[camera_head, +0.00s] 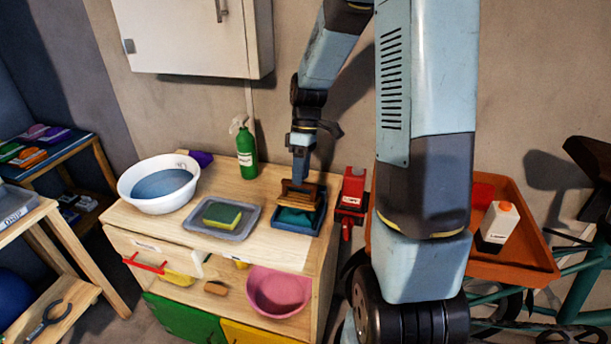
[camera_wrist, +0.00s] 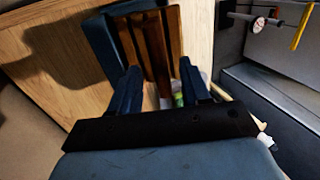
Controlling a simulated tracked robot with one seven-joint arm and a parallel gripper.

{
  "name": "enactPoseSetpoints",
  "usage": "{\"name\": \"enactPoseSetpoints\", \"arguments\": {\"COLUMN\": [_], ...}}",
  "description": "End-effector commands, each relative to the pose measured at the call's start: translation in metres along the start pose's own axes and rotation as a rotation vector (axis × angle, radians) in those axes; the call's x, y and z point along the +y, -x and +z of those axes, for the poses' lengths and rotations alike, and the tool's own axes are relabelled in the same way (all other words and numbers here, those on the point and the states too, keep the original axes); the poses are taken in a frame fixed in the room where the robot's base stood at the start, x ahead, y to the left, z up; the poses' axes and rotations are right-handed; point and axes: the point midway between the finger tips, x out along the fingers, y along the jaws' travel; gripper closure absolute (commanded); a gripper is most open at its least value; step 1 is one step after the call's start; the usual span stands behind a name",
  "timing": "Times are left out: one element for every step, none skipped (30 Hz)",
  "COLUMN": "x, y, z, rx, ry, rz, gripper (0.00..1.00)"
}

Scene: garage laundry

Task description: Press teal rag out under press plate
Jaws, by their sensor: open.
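The teal rag (camera_head: 295,217) lies in a small dark blue tray (camera_head: 289,228) at the right end of the wooden counter. The wooden press plate (camera_head: 297,199) is over the rag and hides its back part. I cannot tell how firmly it touches the rag. My gripper (camera_head: 299,180) points down just above the plate. In the wrist view my gripper (camera_wrist: 158,88) is open, with its two blue fingers on either side of the brown press plate (camera_wrist: 153,45). The tray rim (camera_wrist: 103,42) shows at the left there; the rag cannot be made out.
A grey tray (camera_head: 190,225) with a yellow-green sponge (camera_head: 222,214), a white basin (camera_head: 150,203) and a green spray bottle (camera_head: 246,150) stand on the counter left of my gripper. A red clamp-like device (camera_head: 352,192) is close at the right. An orange tray (camera_head: 512,262) lies beyond.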

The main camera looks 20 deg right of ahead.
Motion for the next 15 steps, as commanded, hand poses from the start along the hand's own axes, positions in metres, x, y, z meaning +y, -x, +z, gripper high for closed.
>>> {"name": "enactPoseSetpoints", "arguments": {"x": [-0.0003, -0.0001, -0.0001, -0.0001, -0.0001, -0.0001, 0.0, 0.0, 0.0, 0.0001, 0.0001, 0.0001, 0.0001, 0.0001, 0.0002], "y": [-0.0054, -0.0074, -0.0097, -0.0111, -0.0122, -0.0132, -0.0138, -0.0142, -0.0145, -0.0145, -0.0145, -0.0144, -0.0144, -0.0144, -0.0143], "z": [0.0002, 0.0001, 0.0001, 0.0001, 0.0001, 0.0001, 0.0001, 0.0001, 0.0002, 0.0002, 0.0002, 0.0002, 0.0003, 0.0003, 0.0003], "rx": [-0.001, 0.0, 0.0, 0.0, 0.0, 0.0, 0.0, 0.0, 0.001, 0.001, 0.001, 0.001, 0.001, 0.001, 0.001], "ry": [0.0, 0.0, 0.0, 0.0, 0.0, 0.0, 0.0, 0.0, -0.001, -0.001, -0.001, -0.001, -0.001, -0.001, -0.001], "rz": [-0.002, -0.001, 0.0, 0.0, 0.0, 0.0, 0.0, 0.001, 0.001, 0.001, 0.001, 0.001, 0.001, 0.001, 0.001], "gripper": [0.53, 0.53, 0.53, 0.53, 0.53, 0.53, 0.53, 0.53, 0.53, 0.53, 0.53, 0.53, 0.53, 0.53, 0.54]}}
